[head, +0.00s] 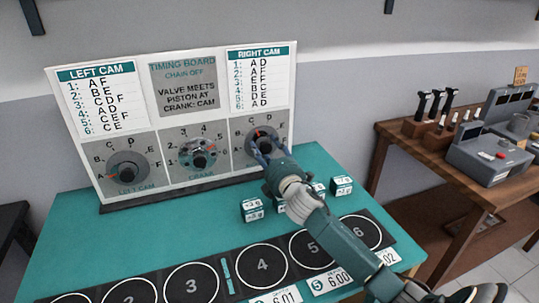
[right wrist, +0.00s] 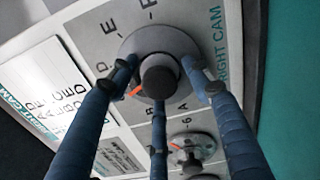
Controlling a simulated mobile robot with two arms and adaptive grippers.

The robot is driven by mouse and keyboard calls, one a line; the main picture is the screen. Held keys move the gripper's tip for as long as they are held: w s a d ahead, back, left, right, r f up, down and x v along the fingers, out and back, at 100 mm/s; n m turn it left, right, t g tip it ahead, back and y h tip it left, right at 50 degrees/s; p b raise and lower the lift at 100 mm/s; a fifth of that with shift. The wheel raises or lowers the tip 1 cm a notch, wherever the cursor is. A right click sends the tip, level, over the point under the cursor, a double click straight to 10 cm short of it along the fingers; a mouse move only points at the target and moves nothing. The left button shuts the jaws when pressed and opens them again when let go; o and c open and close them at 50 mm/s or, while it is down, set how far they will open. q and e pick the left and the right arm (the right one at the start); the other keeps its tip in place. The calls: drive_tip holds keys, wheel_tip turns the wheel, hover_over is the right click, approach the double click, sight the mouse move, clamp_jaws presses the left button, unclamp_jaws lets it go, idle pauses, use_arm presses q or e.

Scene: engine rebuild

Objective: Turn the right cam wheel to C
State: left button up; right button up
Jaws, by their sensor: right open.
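The right cam wheel is a grey dial with a dark central knob (right wrist: 160,78) and an orange pointer; the wheel also shows in the head view (head: 276,141), on the board's right, partly behind my gripper. In the head view the pointer points up and left, toward C. In the right wrist view it points between D and B, where a finger hides the letter. My right gripper (head: 264,151) is open. Its three blue fingers (right wrist: 160,100) spread around the knob; whether they touch the wheel I cannot tell. My left gripper is out of view.
The timing board (head: 183,84) also carries the left cam wheel (head: 127,170), pointing toward A, and the crank dial (head: 198,155). Small labelled boxes (head: 252,210) stand on the teal table (head: 100,245) below my right arm. A wooden bench (head: 405,141) with tools stands at right.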

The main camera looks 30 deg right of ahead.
drive_tip(key=v, duration=1.1)
drive_tip(key=shift+s+a, duration=0.15)
drive_tip(key=shift+s, duration=0.25)
